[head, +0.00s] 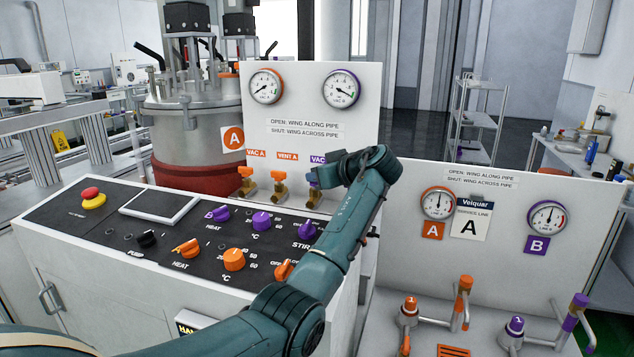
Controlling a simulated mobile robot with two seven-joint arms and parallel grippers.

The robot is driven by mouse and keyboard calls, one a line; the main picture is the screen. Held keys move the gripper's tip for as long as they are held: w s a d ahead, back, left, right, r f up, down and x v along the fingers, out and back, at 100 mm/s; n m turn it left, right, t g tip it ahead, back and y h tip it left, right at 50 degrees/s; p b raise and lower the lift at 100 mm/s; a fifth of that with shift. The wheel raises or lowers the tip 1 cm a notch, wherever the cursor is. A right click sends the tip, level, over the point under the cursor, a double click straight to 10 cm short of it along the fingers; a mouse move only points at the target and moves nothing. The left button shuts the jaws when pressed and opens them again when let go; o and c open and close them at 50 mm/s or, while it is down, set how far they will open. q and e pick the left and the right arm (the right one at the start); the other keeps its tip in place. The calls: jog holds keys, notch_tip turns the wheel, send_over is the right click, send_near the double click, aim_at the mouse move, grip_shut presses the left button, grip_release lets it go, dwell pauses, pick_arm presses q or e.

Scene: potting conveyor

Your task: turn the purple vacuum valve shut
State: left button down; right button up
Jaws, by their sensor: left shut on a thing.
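The purple vacuum valve (313,192) stands on the panel's ledge below a purple label starting "VAC" (318,159), whose end is hidden behind my gripper. My left gripper (321,177) reaches in from the right at the valve's top and is shut on it. The fingers cover most of the valve's wing, so I cannot tell whether it lies along or across the pipe. The panel sign (304,129) reads open for wing along pipe and shut for wing across pipe. My right gripper is not in view.
Orange VAC A (246,180) and VENT A (278,184) valves stand just left of the purple one. Below is a console with an emergency button (93,197) and several knobs. A second panel (500,240) with gauges and more valves stands at the right.

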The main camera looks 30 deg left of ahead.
pick_arm(q)
jog(key=shift+w+d+n+g+y+b, duration=0.1)
jog(key=shift+n+g+y+b, duration=0.1)
jog(key=shift+n+g, duration=0.35)
jog(key=shift+w+n+g+y+b, duration=0.1)
jog(key=shift+n+g+b, duration=0.05)
jog(key=shift+n+g, duration=0.4)
jog(key=shift+w+r+n+g, duration=0.1)
jog(key=shift+r+n+g, duration=0.05)
jog(key=shift+n+g, duration=0.45)
jog(key=shift+g, duration=0.3)
jog(key=c, duration=1.5)
grip_release()
